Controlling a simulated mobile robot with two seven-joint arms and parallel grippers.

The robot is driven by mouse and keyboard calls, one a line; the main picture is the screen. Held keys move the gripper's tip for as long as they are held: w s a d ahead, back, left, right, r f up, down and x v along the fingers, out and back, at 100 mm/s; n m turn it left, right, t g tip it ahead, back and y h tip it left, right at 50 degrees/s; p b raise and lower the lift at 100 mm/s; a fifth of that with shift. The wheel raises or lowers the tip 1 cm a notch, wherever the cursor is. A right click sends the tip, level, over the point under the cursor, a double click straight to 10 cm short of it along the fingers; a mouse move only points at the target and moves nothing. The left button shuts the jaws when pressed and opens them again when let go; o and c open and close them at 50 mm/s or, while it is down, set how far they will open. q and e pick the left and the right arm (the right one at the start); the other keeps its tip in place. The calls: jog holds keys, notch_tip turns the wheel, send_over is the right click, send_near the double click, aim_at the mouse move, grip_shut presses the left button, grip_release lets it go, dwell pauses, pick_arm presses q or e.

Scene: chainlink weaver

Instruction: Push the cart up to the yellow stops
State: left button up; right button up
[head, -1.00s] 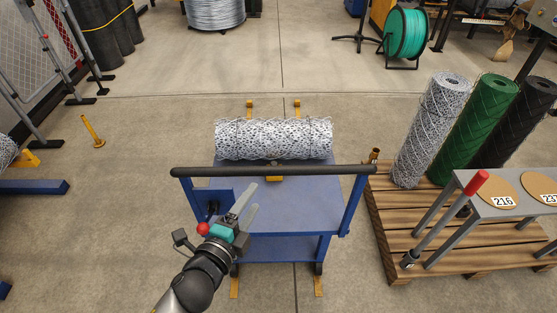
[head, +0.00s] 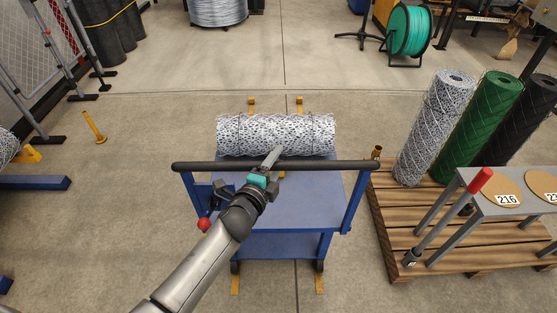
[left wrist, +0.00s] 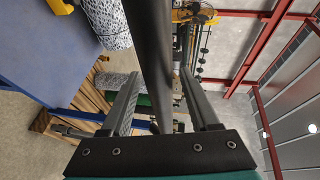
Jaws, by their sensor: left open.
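The blue cart (head: 310,200) stands in the middle of the head view, with its black handle bar (head: 330,166) across the near side. A roll of wire mesh (head: 275,133) lies across its far end. Two yellow stops (head: 252,105) (head: 299,105) show on the floor just beyond the roll; their lower parts are hidden. My left gripper (head: 272,158) is at the middle of the handle bar. In the left wrist view the bar (left wrist: 152,50) passes between the spread fingers of this gripper (left wrist: 163,105). My right gripper is not in view.
A red knob (head: 204,224) sits at the cart's left side. A wooden pallet (head: 385,215) with upright mesh rolls (head: 435,125) and a grey bench (head: 490,195) stand close on the right. A blue beam (head: 35,183) lies at left. The floor beyond the stops is clear.

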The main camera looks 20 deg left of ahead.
pick_arm(q)
jog(key=shift+x, duration=0.9)
jog(key=shift+s, duration=0.1)
grip_shut()
dwell(0.8)
